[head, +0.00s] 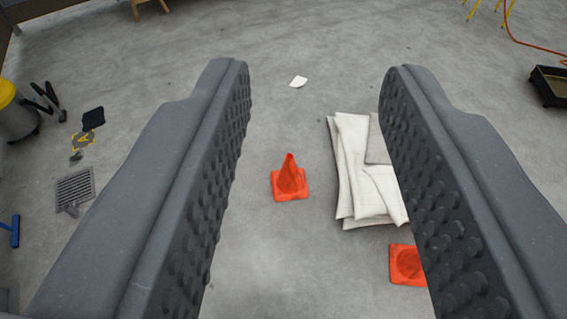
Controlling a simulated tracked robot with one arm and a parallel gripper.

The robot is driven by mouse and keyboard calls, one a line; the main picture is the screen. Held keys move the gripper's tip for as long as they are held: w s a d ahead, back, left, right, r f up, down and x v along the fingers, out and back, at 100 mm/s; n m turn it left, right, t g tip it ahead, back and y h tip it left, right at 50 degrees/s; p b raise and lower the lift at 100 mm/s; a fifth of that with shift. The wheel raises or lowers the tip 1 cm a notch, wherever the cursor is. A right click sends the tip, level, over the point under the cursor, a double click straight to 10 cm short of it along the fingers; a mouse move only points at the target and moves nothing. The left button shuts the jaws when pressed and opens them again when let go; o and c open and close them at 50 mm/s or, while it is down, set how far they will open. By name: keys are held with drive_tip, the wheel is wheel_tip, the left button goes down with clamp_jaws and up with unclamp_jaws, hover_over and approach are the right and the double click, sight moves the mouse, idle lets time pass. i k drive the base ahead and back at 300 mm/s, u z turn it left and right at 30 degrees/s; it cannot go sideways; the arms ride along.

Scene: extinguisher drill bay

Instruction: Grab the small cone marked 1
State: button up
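A small orange cone (290,180) stands upright on the concrete floor, in the gap between my fingers as seen in the head view. A second orange cone (406,264) is at the lower right, partly hidden behind my right finger. I can make out no number on either cone. My gripper (316,78) is wide open and empty, with its ridged pads facing each other. It appears to be above the floor and apart from both cones.
A folded white cloth (350,180) lies right of the first cone, partly behind my right finger. A white scrap (298,82) lies farther off. A black tray (549,86) is at far right.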

sight(289, 183)
drive_tip(key=u, duration=0.4)
drive_tip(key=i, duration=1.65)
drive_tip(key=u, duration=0.45)
